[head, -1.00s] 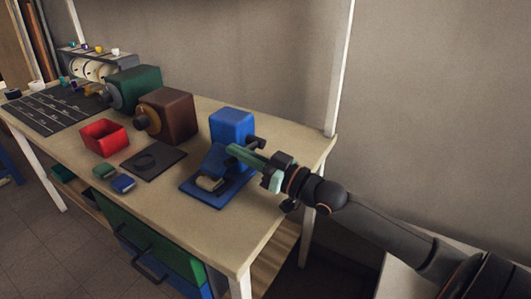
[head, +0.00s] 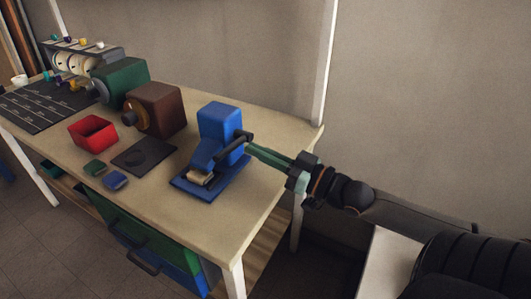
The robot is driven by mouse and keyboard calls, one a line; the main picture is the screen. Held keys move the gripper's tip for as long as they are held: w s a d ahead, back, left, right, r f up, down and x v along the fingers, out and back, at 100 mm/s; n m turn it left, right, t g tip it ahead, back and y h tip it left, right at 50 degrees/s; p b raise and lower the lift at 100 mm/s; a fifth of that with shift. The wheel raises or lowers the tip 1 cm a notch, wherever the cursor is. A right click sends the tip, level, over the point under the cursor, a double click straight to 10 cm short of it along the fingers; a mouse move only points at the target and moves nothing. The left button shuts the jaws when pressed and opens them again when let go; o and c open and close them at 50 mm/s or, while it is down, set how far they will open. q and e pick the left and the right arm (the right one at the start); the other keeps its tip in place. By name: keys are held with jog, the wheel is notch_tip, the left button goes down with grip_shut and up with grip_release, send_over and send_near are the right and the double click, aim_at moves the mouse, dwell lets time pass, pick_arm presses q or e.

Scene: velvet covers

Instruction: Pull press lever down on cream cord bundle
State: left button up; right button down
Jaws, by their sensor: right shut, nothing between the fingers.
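The blue press (head: 219,121) stands near the right end of the table, on a flat blue base (head: 225,178). The cream cord bundle (head: 199,178) lies on that base, under the front of the press's sloping blue arm (head: 207,154). The dark press lever (head: 236,142) sticks out on the right side of the press. My right gripper (head: 250,150), with green fingers, is shut and empty. Its tips are right beside the lever in the picture; I cannot tell whether they touch it. My left gripper is not in view.
Left of the press are a dark pad (head: 144,156), a brown box (head: 157,110) with a knob, a green machine (head: 122,84) and a red bin (head: 92,133). The right table corner is clear.

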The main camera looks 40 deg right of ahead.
jog(key=shift+s+d, duration=0.2)
jog(key=shift+s, duration=0.5)
jog(key=shift+f, duration=0.1)
